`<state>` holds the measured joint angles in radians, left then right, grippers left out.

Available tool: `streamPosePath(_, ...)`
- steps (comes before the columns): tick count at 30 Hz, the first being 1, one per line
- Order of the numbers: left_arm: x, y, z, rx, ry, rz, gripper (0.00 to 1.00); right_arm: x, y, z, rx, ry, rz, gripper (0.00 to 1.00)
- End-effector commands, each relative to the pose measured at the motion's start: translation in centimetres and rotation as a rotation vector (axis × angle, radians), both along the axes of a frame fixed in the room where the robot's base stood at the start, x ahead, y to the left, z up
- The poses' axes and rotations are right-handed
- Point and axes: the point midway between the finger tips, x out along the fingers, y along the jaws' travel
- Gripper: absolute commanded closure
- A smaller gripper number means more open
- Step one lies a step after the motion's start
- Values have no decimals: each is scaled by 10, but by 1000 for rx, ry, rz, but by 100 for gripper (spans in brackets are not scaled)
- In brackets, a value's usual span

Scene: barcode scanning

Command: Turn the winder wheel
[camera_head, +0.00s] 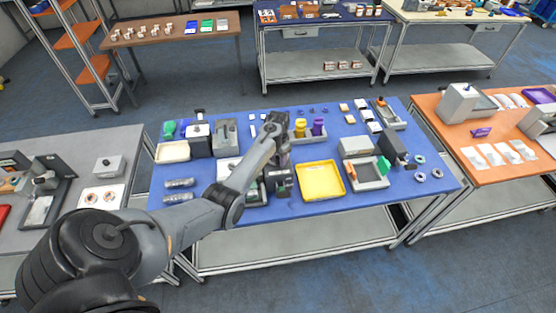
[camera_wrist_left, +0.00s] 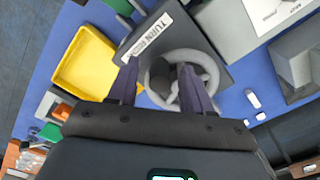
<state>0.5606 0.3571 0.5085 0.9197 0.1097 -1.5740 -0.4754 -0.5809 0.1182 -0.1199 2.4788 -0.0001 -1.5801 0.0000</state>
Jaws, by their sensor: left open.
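The winder wheel (camera_wrist_left: 180,53) is a grey spoked ring with a darker hub, beside a dark block with a white label (camera_wrist_left: 151,36) reading "TURN", in the left wrist view. My left gripper (camera_wrist_left: 158,67) is open over the wheel. One finger lies near the rim's left side and the other over its right part, with the hub between them in the picture. I cannot tell whether either finger touches the wheel. My right gripper is not in view.
The yellow tray (camera_head: 320,181) is close to the gripper on the blue table (camera_head: 220,238). Grey fixtures stand on both sides, including a grey block (camera_wrist_left: 298,66) near the wheel. Two metallic cylinders (camera_head: 179,184) lie at the left. Small parts crowd the table's back.

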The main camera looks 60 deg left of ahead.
Motion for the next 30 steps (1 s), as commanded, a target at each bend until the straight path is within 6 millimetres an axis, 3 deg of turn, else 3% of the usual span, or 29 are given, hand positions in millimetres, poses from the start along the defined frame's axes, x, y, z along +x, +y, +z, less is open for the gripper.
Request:
streamPosePath(8,0,0,0,0,0,0,50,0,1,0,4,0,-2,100)
streamPosePath(18,0,0,0,0,0,0,99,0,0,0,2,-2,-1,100)
streamPosePath(30,-3,1,1,0,1,-54,100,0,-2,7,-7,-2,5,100)
